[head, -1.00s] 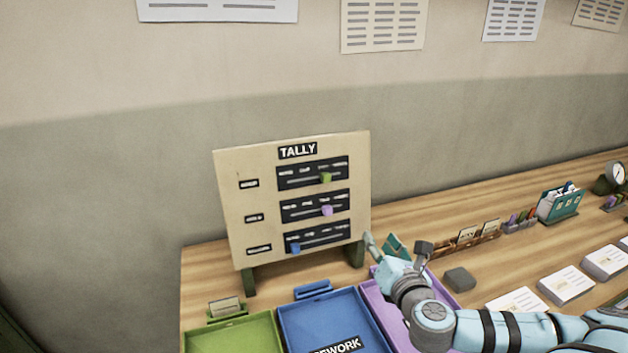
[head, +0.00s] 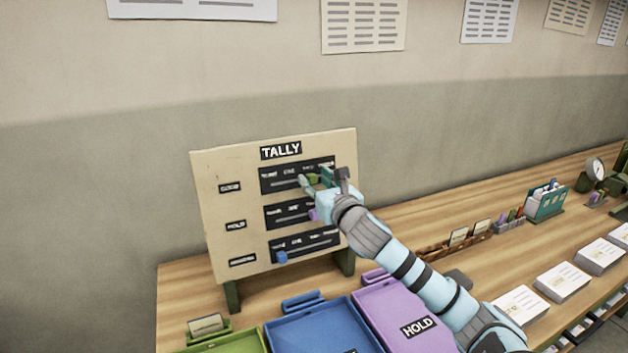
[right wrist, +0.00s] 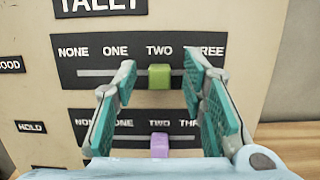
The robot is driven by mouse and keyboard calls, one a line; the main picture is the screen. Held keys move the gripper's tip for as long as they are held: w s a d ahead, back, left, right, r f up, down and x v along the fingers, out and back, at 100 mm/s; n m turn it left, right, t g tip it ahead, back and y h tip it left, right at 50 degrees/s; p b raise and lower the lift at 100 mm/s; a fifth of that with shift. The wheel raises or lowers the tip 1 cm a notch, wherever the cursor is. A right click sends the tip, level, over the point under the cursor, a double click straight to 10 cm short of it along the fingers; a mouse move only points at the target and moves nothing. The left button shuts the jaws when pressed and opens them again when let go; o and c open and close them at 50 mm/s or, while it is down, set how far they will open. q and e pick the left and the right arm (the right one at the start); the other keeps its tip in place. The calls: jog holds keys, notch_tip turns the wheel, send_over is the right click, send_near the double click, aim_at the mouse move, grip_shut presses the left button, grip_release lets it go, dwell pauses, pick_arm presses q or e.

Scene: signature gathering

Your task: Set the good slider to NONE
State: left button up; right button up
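The TALLY board (head: 222,207) stands upright on the desk with three slider rows. The top row is labelled GOOD, and its green slider knob (right wrist: 160,77) sits under TWO in the right wrist view. NONE is at the left end of that row. My right gripper (head: 318,181) is at the board in front of the top row. Its fingers (right wrist: 160,88) are open, one to each side of the green knob, with gaps on both sides. The HOLD row's purple knob (right wrist: 159,145) is also under TWO. The bottom row's blue knob (head: 281,257) is at the left end. My left gripper is not in view.
Green (head: 240,341), blue (head: 275,333) and purple (head: 362,296) trays lie in front of the board. Card stacks (head: 598,255) and a teal file holder (head: 546,207) are to the right.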

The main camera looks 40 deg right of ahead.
jog(key=shift+w+d, duration=0.15)
jog(key=shift+w, duration=0.45)
jog(key=shift+c, duration=0.4)
grip_shut()
